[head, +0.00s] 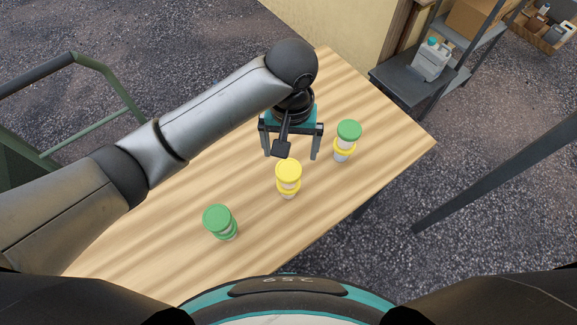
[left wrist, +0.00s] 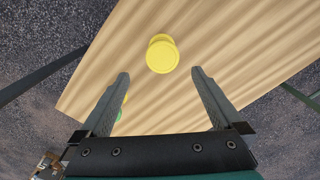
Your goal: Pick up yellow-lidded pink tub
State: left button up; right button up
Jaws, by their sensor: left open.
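The yellow-lidded tub (head: 288,178) stands upright near the middle of the wooden table, with a yellow band under its lid. Little of its body shows, and I cannot clearly tell that it is pink. My left gripper (head: 291,156) is open and empty, pointing down just behind the tub in the head view. In the left wrist view the yellow lid (left wrist: 162,56) lies ahead of the open fingers (left wrist: 160,73), roughly centred between them. It does not appear to be held. My right gripper is not in view.
A green-lidded tub with a yellow band (head: 347,140) stands to the right, close to the right finger. Another green-lidded tub (head: 218,221) stands front left. The wooden table (head: 375,130) is otherwise clear. A dark shelf unit (head: 405,85) stands beyond its right end.

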aim_at(288, 171)
pick_arm(q)
notch_tip(288, 171, down, 5)
jog(key=shift+f, duration=0.15)
jog(key=shift+a+f, duration=0.1)
jog(key=shift+f, duration=0.75)
notch_tip(288, 171, down, 4)
jog(key=shift+a+f+b, duration=0.1)
jog(key=shift+f+b, duration=0.15)
jog(key=shift+b, duration=0.15)
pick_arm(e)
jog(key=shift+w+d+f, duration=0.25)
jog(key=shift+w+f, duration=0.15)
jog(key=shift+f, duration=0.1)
pick_arm(q)
jog(key=c, duration=1.3)
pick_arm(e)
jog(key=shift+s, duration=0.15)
